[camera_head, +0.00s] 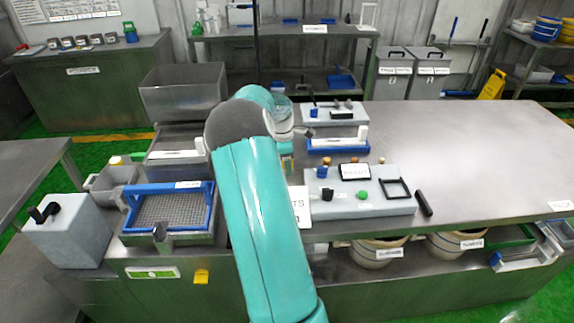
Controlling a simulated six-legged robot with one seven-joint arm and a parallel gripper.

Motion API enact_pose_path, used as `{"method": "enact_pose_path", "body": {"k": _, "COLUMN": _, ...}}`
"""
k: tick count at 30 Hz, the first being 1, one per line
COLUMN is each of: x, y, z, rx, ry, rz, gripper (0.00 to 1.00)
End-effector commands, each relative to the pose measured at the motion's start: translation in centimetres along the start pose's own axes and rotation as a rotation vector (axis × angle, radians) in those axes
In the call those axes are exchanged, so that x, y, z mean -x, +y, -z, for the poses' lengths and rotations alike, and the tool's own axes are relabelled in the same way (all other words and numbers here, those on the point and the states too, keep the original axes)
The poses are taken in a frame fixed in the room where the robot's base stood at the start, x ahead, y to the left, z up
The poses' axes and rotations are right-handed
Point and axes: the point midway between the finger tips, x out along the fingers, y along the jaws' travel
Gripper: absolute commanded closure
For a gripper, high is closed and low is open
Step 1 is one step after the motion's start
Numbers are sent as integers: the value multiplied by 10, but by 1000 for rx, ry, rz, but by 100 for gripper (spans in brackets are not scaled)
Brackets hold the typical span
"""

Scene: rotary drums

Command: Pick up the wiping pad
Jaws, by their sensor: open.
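I cannot single out the wiping pad with certainty. A small dark pad-like piece (424,203) leans at the right end of a grey control box on the steel table. My teal arm reaches up from the bottom and bends over the table. My gripper (287,163) points down just left of the control box, partly hidden behind my arm. It is open, and I see nothing held in it.
The grey control box (375,207) carries knobs and a black frame. Behind it are a blue tray (338,148) and a smaller grey box (335,121). A blue-framed mesh sieve (172,232) sits at left. The table's right half (480,155) is clear.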

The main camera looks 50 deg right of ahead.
Motion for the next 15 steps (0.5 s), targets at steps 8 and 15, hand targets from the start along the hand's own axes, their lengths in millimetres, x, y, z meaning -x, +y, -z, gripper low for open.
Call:
{"method": "enact_pose_path", "body": {"k": 8, "x": -2, "y": 0, "z": 0, "rx": 0, "ry": 0, "rz": -1, "gripper": 57}}
{"method": "enact_pose_path", "body": {"k": 15, "x": -2, "y": 0, "z": 0, "rx": 0, "ry": 0, "rz": -1, "gripper": 96}}
